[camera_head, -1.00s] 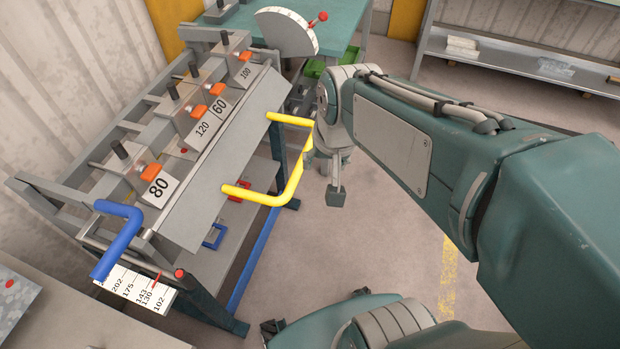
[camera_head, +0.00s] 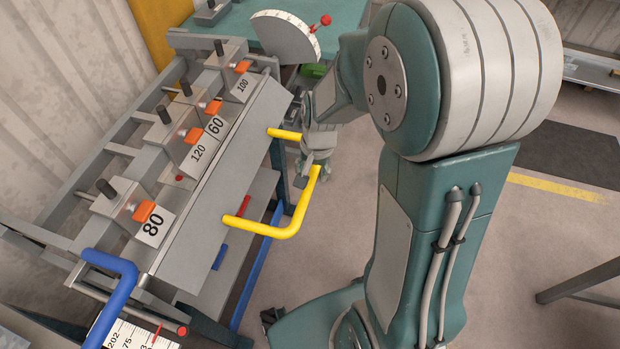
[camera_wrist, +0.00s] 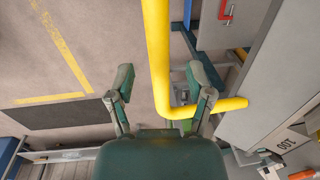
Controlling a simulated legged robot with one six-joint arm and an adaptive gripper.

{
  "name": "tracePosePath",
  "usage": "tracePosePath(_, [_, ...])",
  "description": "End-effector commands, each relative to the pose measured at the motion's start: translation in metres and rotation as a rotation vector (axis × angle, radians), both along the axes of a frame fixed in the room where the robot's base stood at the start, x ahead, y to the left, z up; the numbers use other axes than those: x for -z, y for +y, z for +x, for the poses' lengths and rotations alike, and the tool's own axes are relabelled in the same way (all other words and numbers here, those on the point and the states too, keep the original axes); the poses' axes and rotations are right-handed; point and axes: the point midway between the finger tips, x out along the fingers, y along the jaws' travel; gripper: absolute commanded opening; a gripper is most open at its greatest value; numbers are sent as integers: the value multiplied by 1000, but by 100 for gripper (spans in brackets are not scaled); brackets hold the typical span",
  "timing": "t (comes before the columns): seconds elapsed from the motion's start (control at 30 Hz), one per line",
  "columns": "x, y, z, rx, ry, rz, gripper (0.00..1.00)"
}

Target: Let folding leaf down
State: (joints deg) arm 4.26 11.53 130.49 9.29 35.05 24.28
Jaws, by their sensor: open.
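The folding leaf (camera_head: 215,205) is a long grey plate along the front of the panel bender, below the numbered blocks. It is tilted, with its lower edge toward the floor. A yellow U-shaped handle (camera_head: 262,231) stands out from it. The handle's long bar (camera_wrist: 157,50) also shows in the wrist view. My gripper (camera_head: 314,168) is at the far end of this bar and partly hides it. In the wrist view, my gripper's two fingers (camera_wrist: 165,80) are apart, with the yellow bar between them in the picture. Whether they touch the bar cannot be told.
A blue handle (camera_head: 115,262) sticks out at the machine's near end, above a white number scale (camera_head: 128,335). A green-topped table (camera_head: 235,30) with a dial stands behind. A blue lower rail (camera_head: 250,275) runs below the leaf.

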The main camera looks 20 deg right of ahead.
Motion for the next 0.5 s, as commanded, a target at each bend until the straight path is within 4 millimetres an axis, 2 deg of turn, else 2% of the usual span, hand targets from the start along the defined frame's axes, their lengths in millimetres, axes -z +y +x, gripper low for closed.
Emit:
tracePosePath(0.03, [10,1,-1,0,6,1,67])
tracePosePath(0.2, [30,3,1,0,2,0,67])
tracePosePath(0.5, [38,3,2,-1,-1,-1,67])
